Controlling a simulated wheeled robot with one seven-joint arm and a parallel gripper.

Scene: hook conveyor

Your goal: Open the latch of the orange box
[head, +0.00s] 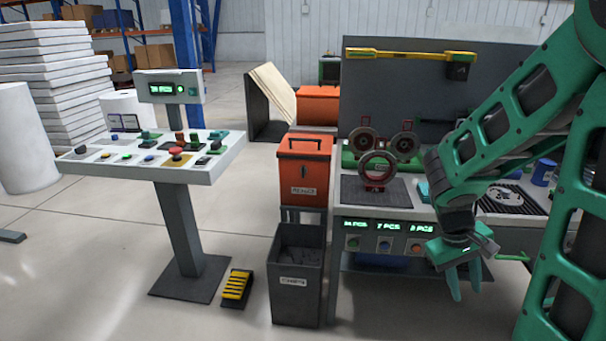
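An orange box (306,174) with a dark top handle stands in the middle of the view, left of the workbench. A small dark latch (304,172) shows on its front, above a pale label; it is too small to tell whether it is open or shut. My green gripper (464,288) hangs in front of the workbench, well to the right of the box and lower than it. Its fingers point down and stand apart, with nothing between them.
A dark open bin (298,286) stands on the floor in front of the orange box. A control console (180,170) stands to the left, with a yellow-striped pedal (236,287) on the floor. The workbench (350,217) carries red ring-shaped parts (377,171). Another orange container (318,106) is behind.

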